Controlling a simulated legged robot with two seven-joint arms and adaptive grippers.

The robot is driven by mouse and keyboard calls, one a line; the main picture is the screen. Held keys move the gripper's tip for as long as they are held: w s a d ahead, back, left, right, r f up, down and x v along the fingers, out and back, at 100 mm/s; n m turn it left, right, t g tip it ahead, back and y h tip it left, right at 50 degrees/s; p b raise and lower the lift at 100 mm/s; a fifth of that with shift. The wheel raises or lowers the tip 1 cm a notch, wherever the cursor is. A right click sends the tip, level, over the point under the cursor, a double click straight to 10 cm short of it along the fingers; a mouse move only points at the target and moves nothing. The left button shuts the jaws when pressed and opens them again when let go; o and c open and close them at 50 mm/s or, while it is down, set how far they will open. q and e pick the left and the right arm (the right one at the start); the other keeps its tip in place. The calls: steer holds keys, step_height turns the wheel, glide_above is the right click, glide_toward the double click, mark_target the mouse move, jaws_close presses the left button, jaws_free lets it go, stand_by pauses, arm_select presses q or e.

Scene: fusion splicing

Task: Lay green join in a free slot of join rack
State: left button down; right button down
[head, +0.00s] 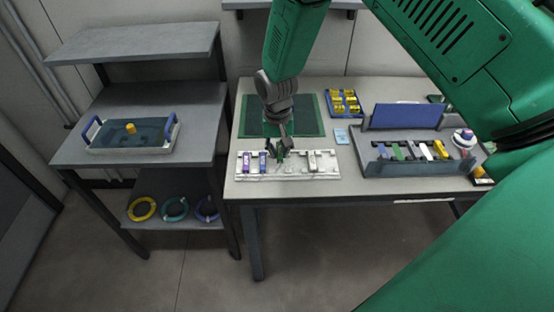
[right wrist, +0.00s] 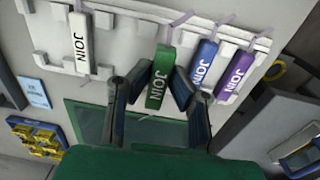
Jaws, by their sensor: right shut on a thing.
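The join rack (head: 296,175) is a white slotted tray on the bench, also in the right wrist view (right wrist: 115,20). My right gripper (head: 281,152) is shut on the green join (right wrist: 159,80), with a finger on each side. The green join is over or in the rack between the blue join (right wrist: 203,63) and the white join (right wrist: 80,45); I cannot tell whether it rests in a slot. The purple join (right wrist: 235,75) lies beyond the blue one. An empty stretch of rack lies between the green and white joins. My left gripper is not in view.
A tray with a blue back panel (head: 404,116) holds several coloured pieces to the right. A blue tray of yellow pieces (head: 345,103), a green mat (head: 310,115) and a light-blue card (head: 342,136) lie nearby. A side shelf (head: 90,155) bears a blue-handled tray (head: 130,151).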

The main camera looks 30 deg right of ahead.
mark_target(279, 166)
steer(key=f, duration=0.3)
steer(key=shift+s+a+f, duration=0.1)
steer(key=shift+a, duration=0.15)
steer(key=shift+f, duration=0.15)
steer(key=shift+d+f, duration=0.1)
steer(key=shift+f, duration=0.25)
steer(key=c, duration=1.7)
jaws_free()
steer(key=shift+s, duration=0.15)
steer(key=shift+c, duration=0.2)
